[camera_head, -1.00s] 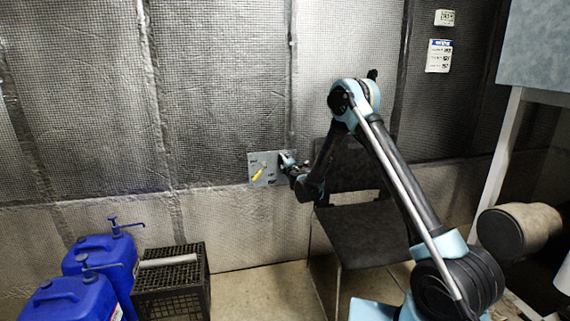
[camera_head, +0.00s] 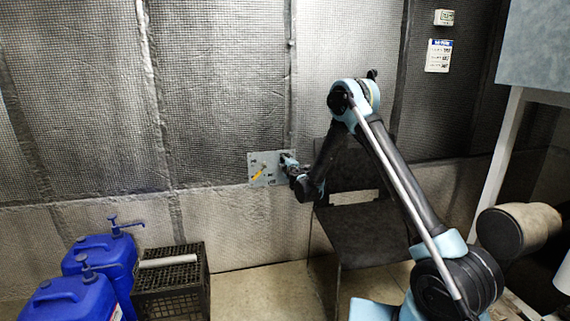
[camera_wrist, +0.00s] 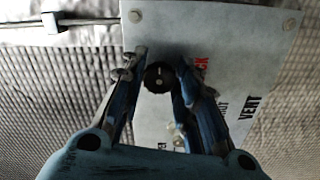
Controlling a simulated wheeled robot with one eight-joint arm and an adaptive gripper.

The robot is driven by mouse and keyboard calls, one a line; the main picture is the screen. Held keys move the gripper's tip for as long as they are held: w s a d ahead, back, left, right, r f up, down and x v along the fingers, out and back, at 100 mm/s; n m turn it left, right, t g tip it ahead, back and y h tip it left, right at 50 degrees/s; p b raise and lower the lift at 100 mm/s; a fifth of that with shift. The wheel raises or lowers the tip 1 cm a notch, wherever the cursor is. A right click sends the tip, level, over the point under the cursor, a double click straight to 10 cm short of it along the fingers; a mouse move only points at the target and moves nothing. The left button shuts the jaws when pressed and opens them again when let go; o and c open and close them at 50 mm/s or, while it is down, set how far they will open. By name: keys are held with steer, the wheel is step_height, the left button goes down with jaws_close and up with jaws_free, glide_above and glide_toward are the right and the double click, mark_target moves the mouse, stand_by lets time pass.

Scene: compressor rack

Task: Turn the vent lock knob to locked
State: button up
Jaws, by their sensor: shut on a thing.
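The vent lock knob (camera_wrist: 158,77) is a small round black knob with a pale pointer mark. It sits on a light grey panel (camera_wrist: 225,50) with red and black lettering, partly hidden by my fingers. In the wrist view my gripper (camera_wrist: 161,66) has one finger on each side of the knob and is shut on it. In the head view the panel (camera_head: 257,160) is on the wall, and my gripper (camera_head: 287,160) reaches its right side from the right. The knob is hidden by the gripper there.
A yellow handle (camera_head: 259,174) is on the panel's left part. A dark chair (camera_head: 360,232) stands under my arm. Blue jugs (camera_head: 105,255) and a black crate (camera_head: 172,285) stand at the lower left. The floor between crate and chair is clear.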

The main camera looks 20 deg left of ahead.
steer(key=o, duration=1.1)
steer(key=shift+f, duration=0.1)
steer(key=v, duration=1.2)
steer(key=shift+w, duration=0.1)
